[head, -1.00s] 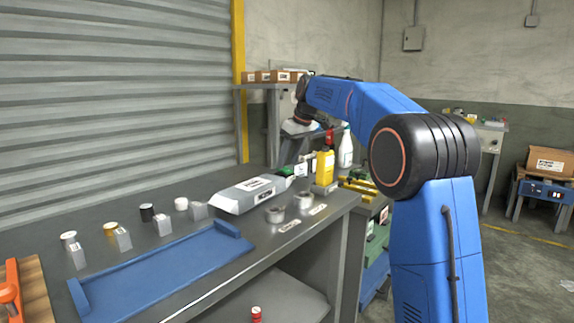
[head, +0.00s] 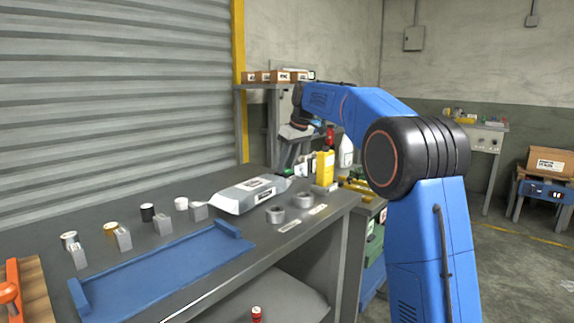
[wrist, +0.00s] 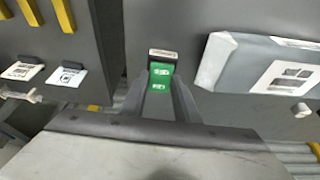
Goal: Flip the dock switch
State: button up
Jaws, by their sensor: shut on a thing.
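A small green-faced piece with white marks (wrist: 161,77), which looks like the dock switch, sits between the fingers of my gripper (wrist: 163,88) in the wrist view. A dark cap with a white label (wrist: 163,55) is at its far end. My gripper is shut on this piece, with one finger along each side. In the head view my gripper (head: 285,168) points down at the far end of the workbench, behind the grey bag. The switch is mostly hidden there, and its position cannot be read.
A grey labelled bag (head: 250,194) lies close beside my gripper and also shows in the wrist view (wrist: 262,65). A yellow bottle (head: 325,168) stands to the right. Two grey rings (head: 275,214) and a blue tray (head: 160,262) are nearer on the bench.

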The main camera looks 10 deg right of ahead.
jog(key=shift+w+a+r+g+h, duration=0.15)
jog(key=shift+w+g+h, duration=0.1)
jog(key=shift+g+h, duration=0.4)
jog(key=shift+w+a+f+g+h, duration=0.1)
jog(key=shift+w+a+g+h, duration=0.1)
jog(key=shift+g+h, duration=0.45)
jog(key=o, duration=1)
jog(key=shift+o, duration=0.2)
